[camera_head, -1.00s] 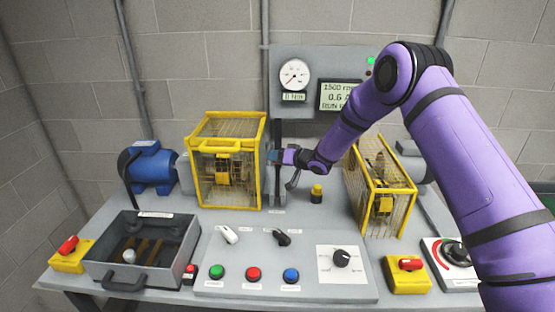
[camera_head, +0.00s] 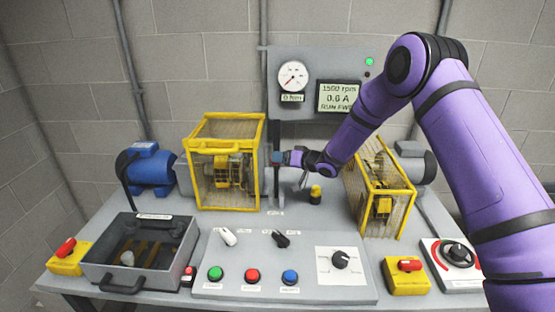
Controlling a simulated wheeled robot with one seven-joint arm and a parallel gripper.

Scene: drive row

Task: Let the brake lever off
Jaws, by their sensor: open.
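The brake lever (camera_head: 278,140) is a dark upright bar with a blue part near my gripper. It stands behind the bench middle, just right of the left yellow cage. My gripper (camera_head: 284,158) is at the lever's height, its tip at or right beside the blue part. My wrist and the small size hide the fingers, so I cannot tell whether they touch the lever. The gauge (camera_head: 293,75) behind has a label reading 0 Nm. The display (camera_head: 340,96) reads 1500 rpm, 0.6 A or similar, and RUN FWD.
Yellow mesh cages stand left (camera_head: 227,160) and right (camera_head: 381,187) of my forearm. A small yellow-and-black knob (camera_head: 315,195) stands below my wrist. The control panel (camera_head: 210,290) with buttons fills the front middle.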

